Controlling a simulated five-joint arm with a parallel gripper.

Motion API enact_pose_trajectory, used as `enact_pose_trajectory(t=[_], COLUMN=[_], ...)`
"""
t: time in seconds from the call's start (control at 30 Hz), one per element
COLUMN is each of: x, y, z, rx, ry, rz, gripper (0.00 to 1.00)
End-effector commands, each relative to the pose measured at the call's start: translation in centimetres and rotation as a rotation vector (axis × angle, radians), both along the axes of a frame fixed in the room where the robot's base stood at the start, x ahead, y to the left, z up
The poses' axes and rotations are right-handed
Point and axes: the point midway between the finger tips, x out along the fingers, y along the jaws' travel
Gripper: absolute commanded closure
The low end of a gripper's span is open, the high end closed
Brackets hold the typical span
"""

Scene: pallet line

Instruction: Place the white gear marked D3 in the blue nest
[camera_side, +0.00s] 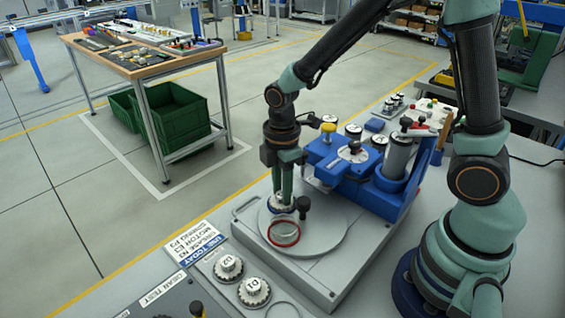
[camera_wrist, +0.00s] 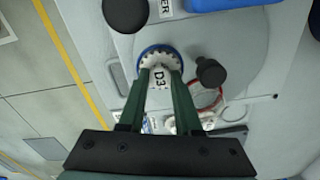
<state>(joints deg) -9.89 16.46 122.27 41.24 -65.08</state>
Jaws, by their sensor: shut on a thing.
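The white toothed gear marked D3 (camera_wrist: 161,72) is between the two green fingers of my gripper (camera_wrist: 162,84) in the wrist view. The blue nest (camera_wrist: 158,49) shows as a blue ring around the far side of the gear. In the side view my gripper (camera_side: 283,190) points straight down over the round grey plate, with the white gear (camera_side: 279,203) at its tips. The gear looks level and lined up with the nest. Whether it touches the nest's floor or is just above it, I cannot tell. The fingers hide the nest's near side.
A red ring nest (camera_side: 284,233) lies beside the blue one on the round plate (camera_side: 327,234). A black knob (camera_side: 304,204) stands close to my fingers. Two white gears (camera_side: 229,267) (camera_side: 254,291) sit on the front tray. A blue fixture (camera_side: 345,165) stands behind.

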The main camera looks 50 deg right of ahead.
Motion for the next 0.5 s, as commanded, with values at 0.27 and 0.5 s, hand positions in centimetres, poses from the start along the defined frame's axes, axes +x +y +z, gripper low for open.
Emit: enact_pose_trajectory(t=[0.27,0.5], x=[0.0,0.0], y=[0.0,0.0], z=[-0.17,-0.21], rx=[0.0,0.0], ry=[0.0,0.0], rz=[0.0,0.0], gripper=[1.0,0.37])
